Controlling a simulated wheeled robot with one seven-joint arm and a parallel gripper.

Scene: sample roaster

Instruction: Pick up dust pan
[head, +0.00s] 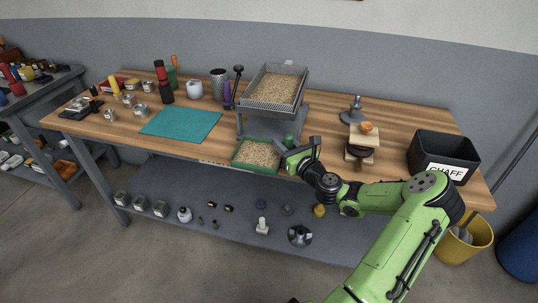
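A green, shallow pan-like tray (236,157) holds tan grains and sits at the front edge of the wooden bench, below the mesh-sided sample tray. It is the thing that looks most like a dust pan, but I cannot be sure. My gripper (287,149) is at its right end, close to a small green upright part. Whether they touch is unclear. The fingers are small and partly hidden, so I cannot tell whether they are open or shut.
A mesh-sided tray (273,104) of grains stands on a grey stand behind. A teal mat (181,124) lies left. A tamper-like tool (351,110), a stacked wooden piece (360,148) and a black CHAFF bin (443,156) stand right. A yellow bucket (459,250) is on the floor.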

